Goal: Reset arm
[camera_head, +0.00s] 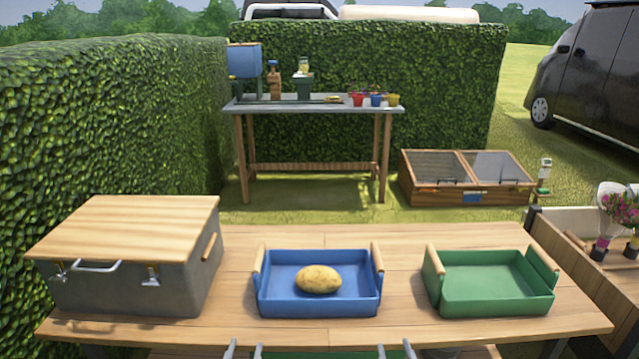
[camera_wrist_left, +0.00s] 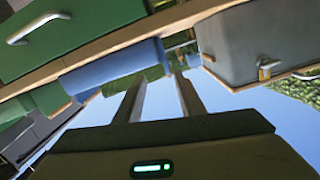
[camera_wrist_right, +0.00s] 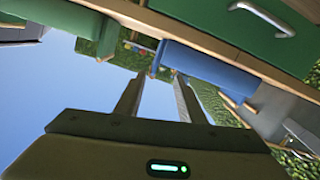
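My left gripper (camera_head: 244,351) shows only as fingertips at the bottom edge of the head view. In the left wrist view its two fingers (camera_wrist_left: 160,82) stand apart with nothing between them. My right gripper (camera_head: 394,351) also shows only as fingertips at the bottom edge of the head view. In the right wrist view its fingers (camera_wrist_right: 158,80) are apart and empty. Both grippers are in front of the wooden table's (camera_head: 240,330) near edge, clear of the trays. A potato (camera_head: 318,279) lies in the blue tray (camera_head: 318,305).
A grey box (camera_head: 130,290) with a wooden lid stands on the table's left. A green tray (camera_head: 495,301) stands on the right, empty. A green front with a silver handle (camera_wrist_left: 38,27) is below the table edge, near both grippers. Bare tabletop lies between the containers.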

